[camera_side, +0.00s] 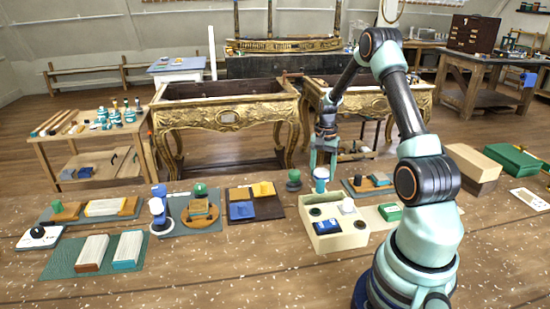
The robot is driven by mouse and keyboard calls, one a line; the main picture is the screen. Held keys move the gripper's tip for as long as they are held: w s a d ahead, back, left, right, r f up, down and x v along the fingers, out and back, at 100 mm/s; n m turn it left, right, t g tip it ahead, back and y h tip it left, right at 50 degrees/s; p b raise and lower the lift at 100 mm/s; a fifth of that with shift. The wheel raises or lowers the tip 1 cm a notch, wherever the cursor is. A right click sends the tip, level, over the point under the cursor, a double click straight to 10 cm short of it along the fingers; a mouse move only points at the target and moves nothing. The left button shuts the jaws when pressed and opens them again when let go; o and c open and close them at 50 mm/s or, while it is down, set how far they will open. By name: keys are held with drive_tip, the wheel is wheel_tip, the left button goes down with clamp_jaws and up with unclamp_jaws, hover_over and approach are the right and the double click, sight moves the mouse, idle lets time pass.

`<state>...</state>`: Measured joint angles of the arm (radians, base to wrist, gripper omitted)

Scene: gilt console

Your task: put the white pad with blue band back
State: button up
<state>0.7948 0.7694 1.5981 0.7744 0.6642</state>
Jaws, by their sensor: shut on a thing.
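My gripper (321,166) points down above the back edge of the cream compartment box (342,240). It is shut on a small upright white piece with a blue band (320,180), which looks like the white pad with blue band. The fingers hide part of its top. The piece appears just behind the box's rim; I cannot tell whether it touches the table. In the box are a blue-and-white block (326,227), a white round piece (348,206) and dark round recesses.
A green-knobbed piece (294,180) stands close left of my gripper. A dark mat with blue and yellow blocks (242,210) lies further left.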

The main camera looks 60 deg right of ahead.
drive_tip(key=shift+f, duration=0.6)
drive_tip(key=shift+f, duration=0.15)
drive_tip(key=o, duration=1.2)
